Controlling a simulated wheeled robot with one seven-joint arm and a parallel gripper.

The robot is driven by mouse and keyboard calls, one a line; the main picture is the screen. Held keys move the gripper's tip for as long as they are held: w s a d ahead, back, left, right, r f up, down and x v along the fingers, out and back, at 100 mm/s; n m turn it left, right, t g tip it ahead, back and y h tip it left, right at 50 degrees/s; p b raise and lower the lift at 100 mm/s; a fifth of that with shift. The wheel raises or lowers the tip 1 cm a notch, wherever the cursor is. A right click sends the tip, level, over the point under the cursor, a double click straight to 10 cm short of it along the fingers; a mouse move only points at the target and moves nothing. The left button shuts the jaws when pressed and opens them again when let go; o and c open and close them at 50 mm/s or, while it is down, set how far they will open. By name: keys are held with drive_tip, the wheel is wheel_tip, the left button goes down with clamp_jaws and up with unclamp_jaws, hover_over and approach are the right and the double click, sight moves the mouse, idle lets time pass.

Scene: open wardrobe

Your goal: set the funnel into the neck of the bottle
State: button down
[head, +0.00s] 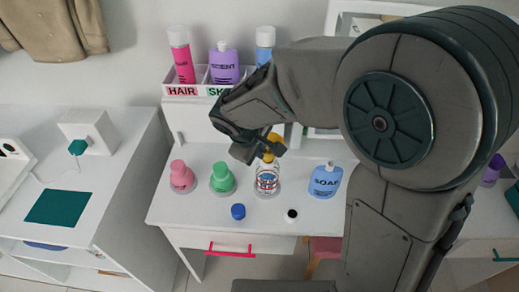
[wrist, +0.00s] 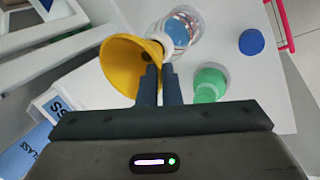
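The yellow funnel (head: 275,137) is at my gripper (head: 262,150) in the head view, partly hidden by the fingers. In the wrist view the funnel (wrist: 122,62) has its wide mouth toward the camera, and my gripper's two fingers (wrist: 160,72) are close together on its side wall. The clear bottle (head: 267,181), with blue and red inside, stands upright on the white table directly below the funnel. In the wrist view the bottle (wrist: 182,30) is just beyond the funnel's narrow end. The funnel overlaps the bottle's neck; I cannot tell whether its spout is inside.
A green bottle (head: 222,178) and a pink bottle (head: 181,176) stand left of the clear bottle, a blue SOAP bottle (head: 325,181) right. A blue cap (head: 238,211) and a black-and-white cap (head: 291,215) lie in front. A shelf with bottles (head: 200,89) stands behind.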

drive_tip(key=shift+f+b, duration=0.65)
drive_tip(key=shift+f, duration=0.05)
drive_tip(key=c, duration=1.5)
unclamp_jaws()
drive_tip(key=shift+r, duration=0.1)
drive_tip(key=shift+c, duration=0.2)
drive_tip(key=v, duration=1.4)
drive_tip(key=s+d+f+m+y, duration=0.1)
drive_tip(key=s+d+f+m, duration=0.1)
drive_tip(key=d, duration=0.4)
drive_tip(key=s+d+f+m, duration=0.2)
drive_tip(key=s+d+m, duration=0.2)
drive_tip(key=d+m, duration=0.2)
drive_tip(key=s+d+f+m+g+y, duration=0.1)
drive_tip(key=s+d+f+m, duration=0.1)
drive_tip(key=d, duration=0.5)
drive_tip(key=shift+s+d+f+m+y, duration=0.15)
drive_tip(key=shift+s+d+m+y, duration=0.15)
drive_tip(key=shift+s+m, duration=0.6)
